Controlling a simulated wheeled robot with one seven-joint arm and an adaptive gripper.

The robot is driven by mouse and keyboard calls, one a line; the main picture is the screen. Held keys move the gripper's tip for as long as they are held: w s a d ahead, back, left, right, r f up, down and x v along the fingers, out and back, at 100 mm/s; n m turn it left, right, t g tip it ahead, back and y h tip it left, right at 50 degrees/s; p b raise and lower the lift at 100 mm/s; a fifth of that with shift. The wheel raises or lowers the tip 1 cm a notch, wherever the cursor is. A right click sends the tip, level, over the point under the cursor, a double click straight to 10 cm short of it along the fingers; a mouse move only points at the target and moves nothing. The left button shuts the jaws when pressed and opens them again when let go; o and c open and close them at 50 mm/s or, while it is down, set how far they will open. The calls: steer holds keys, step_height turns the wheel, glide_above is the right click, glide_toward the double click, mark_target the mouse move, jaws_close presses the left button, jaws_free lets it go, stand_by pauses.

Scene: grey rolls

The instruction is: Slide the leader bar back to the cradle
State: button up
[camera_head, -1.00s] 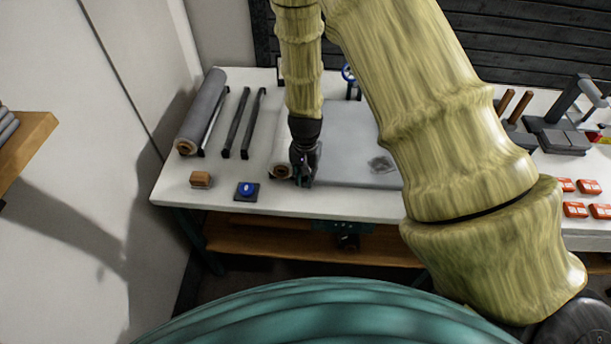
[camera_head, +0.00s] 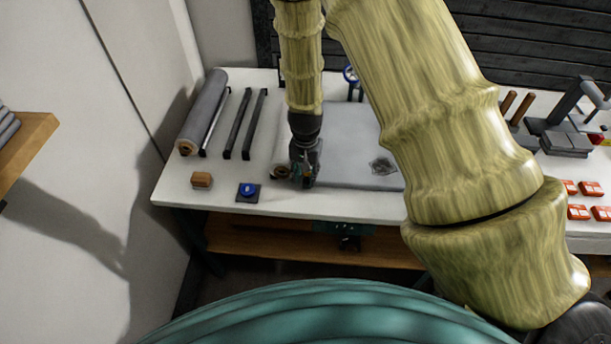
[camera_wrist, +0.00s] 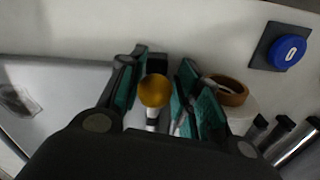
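My gripper (camera_head: 302,178) is low over the table's front part, at the left end of a grey sheet (camera_head: 345,140). In the wrist view its two teal-padded fingers (camera_wrist: 163,92) are apart, with a round amber knob (camera_wrist: 154,90) between them. A narrow gap shows beside the knob, so I see no firm grip. A short pale stem with a black band (camera_wrist: 152,120) shows below the knob; the knob and stem look like the leader bar's end. Most of the bar is hidden by my gripper. I cannot make out the cradle for certain.
A roll with a brown core (camera_wrist: 229,90) lies close beside my gripper. A grey roll (camera_head: 203,105) and two dark rails (camera_head: 245,125) lie to the left. Orange boxes (camera_head: 580,188) are far right.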

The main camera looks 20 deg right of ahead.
step_height(320, 180, up, 11)
steer(key=shift+f, duration=0.15)
stand_by(0.4)
